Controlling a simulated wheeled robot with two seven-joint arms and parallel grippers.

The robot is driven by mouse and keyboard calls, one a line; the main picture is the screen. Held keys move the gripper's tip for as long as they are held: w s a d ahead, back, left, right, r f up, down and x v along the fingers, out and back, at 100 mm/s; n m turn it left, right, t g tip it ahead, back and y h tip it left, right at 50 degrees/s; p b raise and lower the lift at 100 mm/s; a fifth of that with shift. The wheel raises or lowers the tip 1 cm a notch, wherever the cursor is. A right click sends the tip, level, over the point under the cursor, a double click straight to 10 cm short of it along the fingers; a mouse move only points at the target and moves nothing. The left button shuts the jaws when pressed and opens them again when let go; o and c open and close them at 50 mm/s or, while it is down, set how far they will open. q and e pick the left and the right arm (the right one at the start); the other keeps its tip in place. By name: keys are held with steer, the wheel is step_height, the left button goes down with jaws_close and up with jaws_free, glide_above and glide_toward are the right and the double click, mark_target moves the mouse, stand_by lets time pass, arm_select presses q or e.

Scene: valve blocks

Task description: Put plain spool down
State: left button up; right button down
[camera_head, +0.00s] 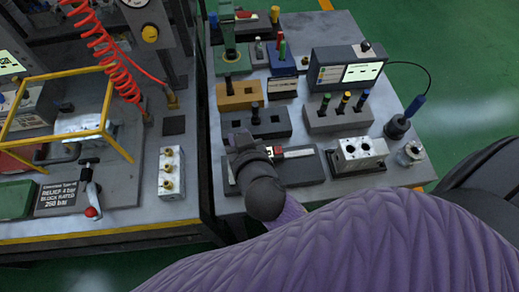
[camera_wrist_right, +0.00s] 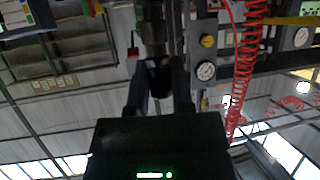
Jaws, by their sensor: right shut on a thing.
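My right gripper (camera_head: 242,141) is over the left end of a long dark tray (camera_head: 309,171) in the head view, its arm coming in from the bottom right. In the right wrist view, its two dark fingers (camera_wrist_right: 160,82) are closed on a dark cylindrical thing (camera_wrist_right: 158,72), which appears to be the plain spool. In the head view the gripper and wrist hide most of what is held, and I cannot tell if it touches anything below. My left gripper is not in view.
A dark slotted block (camera_head: 271,124) with an upright dark piece lies just behind the gripper, and a yellow block (camera_head: 241,96) behind that. A grey block (camera_head: 338,117) with coloured-top pieces and a silver valve block (camera_head: 359,155) stand to the right. A brass-fitted block (camera_head: 172,172) is left.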

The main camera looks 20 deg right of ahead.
steer(key=f+b, duration=0.1)
steer(key=f, duration=0.2)
steer(key=f+b, duration=0.2)
steer(key=f, duration=0.1)
steer(key=f+b, duration=0.2)
steer(key=f, duration=0.1)
steer(key=shift+s+a+f, duration=0.1)
steer(key=shift+a+f, duration=0.15)
steer(key=shift+f, duration=0.5)
steer(key=shift+r, duration=0.15)
steer(key=shift+f, duration=0.2)
steer(key=shift+c, duration=2.4)
jaws_free()
steer(key=shift+r, duration=0.1)
